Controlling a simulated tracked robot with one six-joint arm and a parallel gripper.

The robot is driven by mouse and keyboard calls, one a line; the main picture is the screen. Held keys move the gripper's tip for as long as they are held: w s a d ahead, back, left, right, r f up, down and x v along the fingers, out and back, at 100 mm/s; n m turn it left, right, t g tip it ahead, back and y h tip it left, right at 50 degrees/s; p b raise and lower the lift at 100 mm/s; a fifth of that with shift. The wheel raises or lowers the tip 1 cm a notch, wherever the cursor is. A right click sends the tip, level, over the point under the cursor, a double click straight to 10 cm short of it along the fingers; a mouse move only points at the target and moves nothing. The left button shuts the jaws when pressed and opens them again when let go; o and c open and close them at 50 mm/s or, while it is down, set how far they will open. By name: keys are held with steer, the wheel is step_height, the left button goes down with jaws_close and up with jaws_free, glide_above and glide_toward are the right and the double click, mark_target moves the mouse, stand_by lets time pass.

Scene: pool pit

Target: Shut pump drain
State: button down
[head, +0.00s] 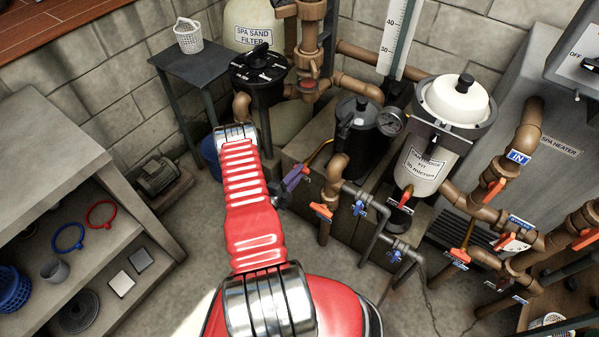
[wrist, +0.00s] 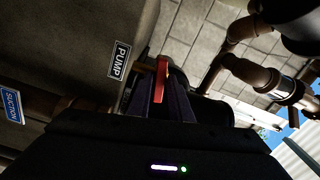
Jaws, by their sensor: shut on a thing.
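My gripper (head: 295,178) has dark purple fingers and is low beside the concrete plinth, left of the black pump pot (head: 362,135) in the head view. In the wrist view the fingers (wrist: 161,88) are shut on a red valve handle (wrist: 162,72), which stands up between them. A white-on-black PUMP label (wrist: 119,59) is on the surface just left of the handle. The valve body is hidden behind the fingers, so I cannot tell whether the drain is open or shut. In the head view the fingers hide most of the handle.
A brown pipe with an orange handle (head: 321,211) stands close right of my gripper. Grey pipes with blue handles (head: 360,208) lie further right. A SUCTION label (wrist: 10,105) is at the left of the wrist view. Shelves (head: 75,235) stand left; some floor between is clear.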

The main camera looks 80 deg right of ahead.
steer(key=shift+s+f+m, duration=0.1)
steer(key=shift+s+m, duration=0.05)
steer(key=shift+m, duration=1.55)
steer(key=c, duration=1.7)
jaws_free()
steer(key=v, duration=0.7)
